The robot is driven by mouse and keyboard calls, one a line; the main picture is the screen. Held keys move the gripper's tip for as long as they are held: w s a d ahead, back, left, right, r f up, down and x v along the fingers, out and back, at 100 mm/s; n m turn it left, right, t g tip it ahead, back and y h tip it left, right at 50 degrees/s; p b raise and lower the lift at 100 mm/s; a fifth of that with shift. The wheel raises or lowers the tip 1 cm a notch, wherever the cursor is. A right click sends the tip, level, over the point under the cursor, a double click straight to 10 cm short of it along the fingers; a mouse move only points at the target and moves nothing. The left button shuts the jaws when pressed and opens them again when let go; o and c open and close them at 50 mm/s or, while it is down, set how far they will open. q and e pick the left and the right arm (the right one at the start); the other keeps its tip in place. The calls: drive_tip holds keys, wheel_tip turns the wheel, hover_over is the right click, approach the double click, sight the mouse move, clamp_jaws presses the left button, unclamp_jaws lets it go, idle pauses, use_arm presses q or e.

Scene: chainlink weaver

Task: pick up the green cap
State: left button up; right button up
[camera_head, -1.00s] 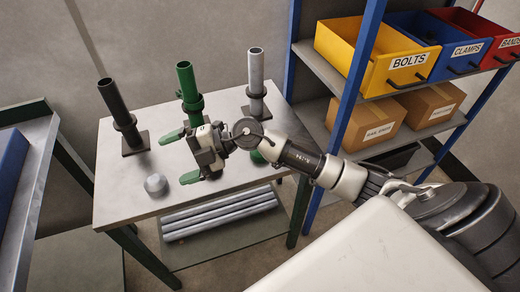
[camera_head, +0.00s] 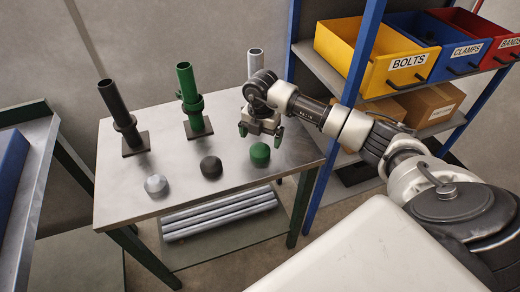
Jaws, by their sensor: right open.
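The green cap (camera_head: 260,154) sits on the metal table near its right front edge. It is the rightmost in a row of three caps. A black cap (camera_head: 211,167) is in the middle and a grey cap (camera_head: 156,185) is at the left. My right gripper (camera_head: 261,138) points down just above and behind the green cap, with its green fingers spread and nothing between them. The exact gap to the cap is hard to tell. My left gripper is not in view.
A black post (camera_head: 118,108), a green post (camera_head: 187,88) and a grey post (camera_head: 255,62), partly hidden by my arm, stand along the table's back. A shelf with a yellow bin (camera_head: 375,62) is at right. Grey pipes (camera_head: 219,215) lie on the table's lower shelf.

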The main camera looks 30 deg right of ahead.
sight(260, 146)
drive_tip(key=f, duration=0.5)
drive_tip(key=shift+a+f+p, duration=0.2)
drive_tip(key=shift+f+p, duration=0.1)
drive_tip(key=shift+p, duration=0.1)
drive_tip(key=c, duration=1)
drive_tip(key=shift+r, duration=0.1)
drive_tip(key=shift+r, duration=0.55)
wheel_tip(260, 146, up, 2)
drive_tip(key=shift+r+b, duration=0.25)
drive_tip(key=shift+b, duration=0.05)
drive_tip(key=s+d+r, duration=0.2)
drive_tip(key=d, duration=0.1)
drive_tip(key=s+d+r+b, duration=0.1)
drive_tip(key=s+d+r, duration=0.1)
drive_tip(key=d+r, duration=0.1)
drive_tip(key=s+d+r, duration=0.2)
drive_tip(key=d, duration=0.2)
drive_tip(key=shift+d+r+b, duration=0.1)
drive_tip(key=shift+r+b, duration=0.05)
drive_tip(key=shift+b, duration=0.2)
